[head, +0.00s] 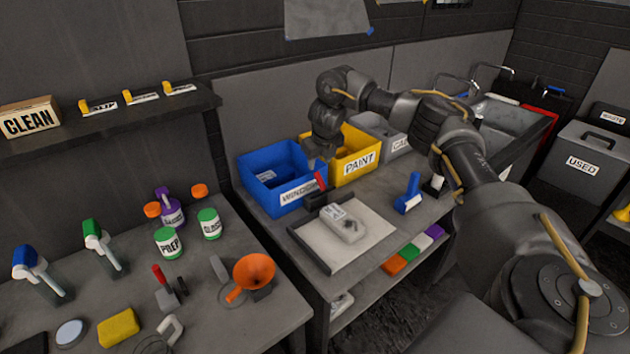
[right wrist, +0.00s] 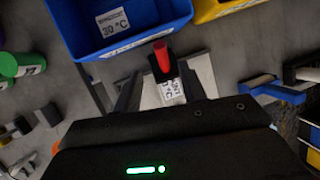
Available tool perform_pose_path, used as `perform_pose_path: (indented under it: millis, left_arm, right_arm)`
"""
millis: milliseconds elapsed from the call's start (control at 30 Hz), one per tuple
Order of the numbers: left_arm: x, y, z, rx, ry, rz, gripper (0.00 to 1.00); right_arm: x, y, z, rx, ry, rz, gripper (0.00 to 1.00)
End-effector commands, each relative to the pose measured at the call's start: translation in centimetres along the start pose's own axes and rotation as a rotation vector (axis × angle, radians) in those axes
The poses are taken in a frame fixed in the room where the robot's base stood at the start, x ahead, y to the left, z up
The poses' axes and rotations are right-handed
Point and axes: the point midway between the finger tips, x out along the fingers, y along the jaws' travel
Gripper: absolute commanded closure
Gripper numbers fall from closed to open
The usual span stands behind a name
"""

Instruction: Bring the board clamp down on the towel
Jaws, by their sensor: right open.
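The board (head: 375,237) lies on the bench with a dark bar along its left edge. A folded white towel (head: 348,228) with a label lies on it. The board clamp (head: 316,199) is at the board's back edge, its red handle (head: 320,181) standing up. My right gripper (head: 319,158) is above the clamp, pointing down. In the right wrist view its fingers (right wrist: 158,90) are apart, with the red handle (right wrist: 161,56) between and beyond them; contact cannot be told. The towel (right wrist: 171,92) shows partly there, its rest hidden. My left gripper is not in view.
A blue bin (head: 262,190) and a yellow PAINT bin (head: 348,172) stand close behind the clamp. A blue-handled tool (head: 409,193) stands right of the board. A left bench holds bottles, an orange funnel (head: 254,270) and a yellow sponge (head: 119,327).

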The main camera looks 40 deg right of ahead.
Motion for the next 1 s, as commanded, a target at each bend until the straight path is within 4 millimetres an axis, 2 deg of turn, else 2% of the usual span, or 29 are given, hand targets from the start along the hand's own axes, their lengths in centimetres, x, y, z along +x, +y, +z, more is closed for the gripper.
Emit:
perform_pose_path:
  millis: [167, 600, 800, 1000]
  left_arm:
    - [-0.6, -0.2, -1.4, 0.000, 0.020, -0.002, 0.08]
    - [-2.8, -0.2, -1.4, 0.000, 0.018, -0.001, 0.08]
    - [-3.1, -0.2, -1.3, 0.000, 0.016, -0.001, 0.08]
    - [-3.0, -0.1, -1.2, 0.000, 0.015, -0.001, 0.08]
  right_arm:
    - [1.1, -0.1, 0.0, 0.001, 0.005, -0.001, 0.59]
    - [8.7, -0.2, -0.1, 0.004, 0.004, -0.002, 0.59]
    - [10.4, -0.1, -0.1, 0.002, 0.002, -0.001, 0.59]
    - [10.7, -0.2, -0.1, 0.002, 0.000, -0.002, 0.59]
